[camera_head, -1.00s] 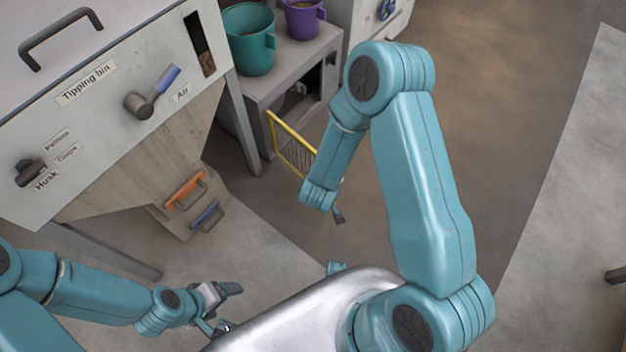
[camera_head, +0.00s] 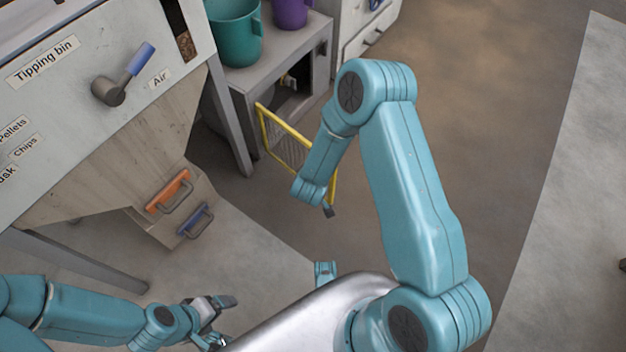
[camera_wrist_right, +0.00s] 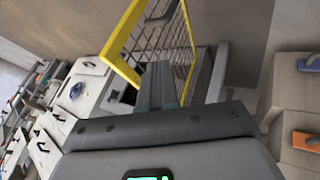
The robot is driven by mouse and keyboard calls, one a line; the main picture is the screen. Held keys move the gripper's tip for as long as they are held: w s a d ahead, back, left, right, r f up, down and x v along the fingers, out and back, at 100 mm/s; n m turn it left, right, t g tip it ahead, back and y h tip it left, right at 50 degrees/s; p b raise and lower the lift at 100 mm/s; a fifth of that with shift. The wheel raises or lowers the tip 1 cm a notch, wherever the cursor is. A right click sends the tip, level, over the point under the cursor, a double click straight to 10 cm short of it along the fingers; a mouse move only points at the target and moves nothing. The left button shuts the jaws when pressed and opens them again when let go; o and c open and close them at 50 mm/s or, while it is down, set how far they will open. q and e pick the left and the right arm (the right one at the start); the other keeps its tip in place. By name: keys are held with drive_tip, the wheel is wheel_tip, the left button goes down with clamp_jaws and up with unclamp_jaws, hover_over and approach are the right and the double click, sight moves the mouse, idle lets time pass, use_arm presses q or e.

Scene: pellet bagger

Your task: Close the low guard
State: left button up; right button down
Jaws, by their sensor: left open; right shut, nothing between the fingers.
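The low guard is a yellow-framed mesh door (camera_head: 283,143) that stands swung open from the grey cabinet (camera_head: 270,88). The cabinet's dark opening shows behind it. My right gripper (camera_head: 328,210) is shut and empty at the guard's lower free end, partly hidden by my own wrist. In the right wrist view, the yellow frame and mesh (camera_wrist_right: 165,40) rise just beyond the shut fingers (camera_wrist_right: 158,85). I cannot tell whether they touch. My left gripper (camera_head: 218,308) is open and empty, low at the left, well away from the guard.
The tipping bin (camera_head: 75,75) with its blue-tipped lever (camera_head: 138,62) stands at the left. Orange (camera_head: 168,192) and blue (camera_head: 196,219) handles sit below it. Floor to the right is clear.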

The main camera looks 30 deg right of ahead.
drive_tip(key=shift+w+d+f+b, duration=0.25)
drive_tip(key=shift+w+d, duration=0.1)
drive_tip(key=shift+d, duration=0.4)
drive_tip(key=shift+w+d+f+b, duration=0.25)
drive_tip(key=shift+w+d+f, duration=0.1)
drive_tip(key=shift+d, duration=0.45)
drive_tip(key=shift+w+d+f+b, duration=0.25)
drive_tip(key=shift+w+d, duration=0.1)
drive_tip(key=shift+d, duration=0.4)
